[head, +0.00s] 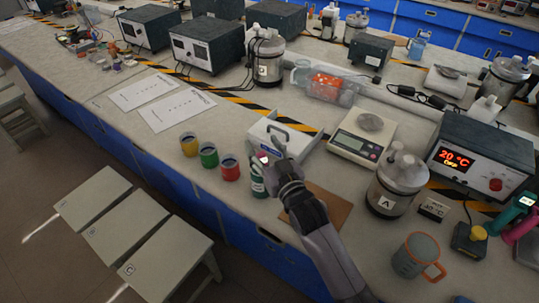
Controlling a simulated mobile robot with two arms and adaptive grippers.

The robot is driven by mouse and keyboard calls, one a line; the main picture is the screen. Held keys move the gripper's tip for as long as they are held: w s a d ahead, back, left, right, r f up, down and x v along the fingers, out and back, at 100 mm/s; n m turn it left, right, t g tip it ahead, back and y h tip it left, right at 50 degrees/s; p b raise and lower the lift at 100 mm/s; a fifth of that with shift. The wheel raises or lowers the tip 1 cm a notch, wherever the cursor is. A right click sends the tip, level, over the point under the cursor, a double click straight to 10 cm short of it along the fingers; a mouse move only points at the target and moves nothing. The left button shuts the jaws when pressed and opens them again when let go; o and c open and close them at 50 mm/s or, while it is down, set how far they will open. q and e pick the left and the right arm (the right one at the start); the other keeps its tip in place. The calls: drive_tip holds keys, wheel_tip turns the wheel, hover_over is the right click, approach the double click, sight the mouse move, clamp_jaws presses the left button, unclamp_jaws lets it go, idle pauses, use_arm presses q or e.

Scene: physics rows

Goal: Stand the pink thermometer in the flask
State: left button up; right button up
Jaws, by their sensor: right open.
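My right gripper (274,166) is open over the near edge of the bench, in front of a white box (259,134) with a grey handle. A small pinkish patch shows by its fingertips, too small to name. A pink handheld object (522,229), perhaps the thermometer, is at the far right beside a teal one with a lit display (516,206). I cannot tell which vessel is the flask; a lidded metal vessel marked A (388,190) stands right of the gripper. My left gripper is not in view.
Yellow, green and red cups (230,170) stand left of the gripper. A scale (359,147), a heater box reading 20 °C (480,153) and a grey mug (414,258) are to the right. A brown board (329,207) lies under my arm. Paper sheets (177,112) lie on the left.

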drive_tip(key=v, duration=1.1)
drive_tip(key=shift+s, duration=0.4)
drive_tip(key=shift+d, duration=0.1)
